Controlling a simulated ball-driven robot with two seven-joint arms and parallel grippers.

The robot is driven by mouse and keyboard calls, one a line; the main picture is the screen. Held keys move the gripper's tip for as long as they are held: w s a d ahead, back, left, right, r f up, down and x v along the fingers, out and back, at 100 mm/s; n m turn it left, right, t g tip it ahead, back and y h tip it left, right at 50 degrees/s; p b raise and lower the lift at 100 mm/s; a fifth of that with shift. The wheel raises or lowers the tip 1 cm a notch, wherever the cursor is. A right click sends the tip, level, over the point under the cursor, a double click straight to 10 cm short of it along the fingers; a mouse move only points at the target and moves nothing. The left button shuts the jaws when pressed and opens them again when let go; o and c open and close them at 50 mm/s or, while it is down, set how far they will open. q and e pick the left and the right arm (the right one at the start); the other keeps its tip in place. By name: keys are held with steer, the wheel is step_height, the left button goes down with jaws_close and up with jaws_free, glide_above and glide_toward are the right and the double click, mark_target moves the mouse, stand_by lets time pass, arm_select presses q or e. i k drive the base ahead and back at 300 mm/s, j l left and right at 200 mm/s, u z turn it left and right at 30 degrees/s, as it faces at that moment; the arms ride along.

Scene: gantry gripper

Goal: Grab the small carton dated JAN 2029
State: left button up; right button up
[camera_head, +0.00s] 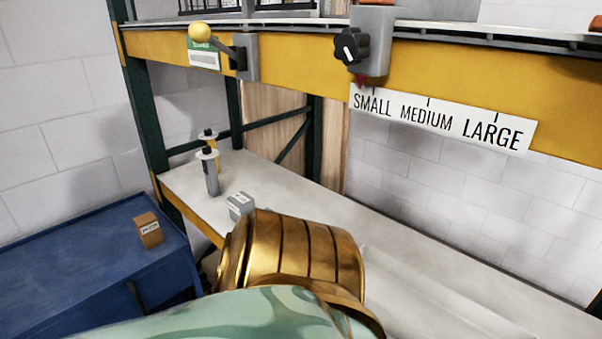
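A small brown carton (149,229) with a white label sits on the blue surface at the left; the print is too small to read. A small grey box (240,206) with pale labels lies on the pale lower shelf (330,215), just beyond my arm; its print is also unreadable. A gold and green section of one of my arms fills the bottom middle and hides part of the shelf. No gripper fingers show. I cannot see a date JAN 2029 on anything.
A yellow beam (290,64) crosses above the shelf. It carries a yellow-knobbed lever (199,32), a black dial (350,47) with a red pointer near SMALL, and a size sign (442,121). Joystick-like posts (210,172) stand on the shelf. The blue surface (75,265) is mostly clear.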

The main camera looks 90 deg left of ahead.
mark_target(147, 224)
steer(key=u, duration=2.75)
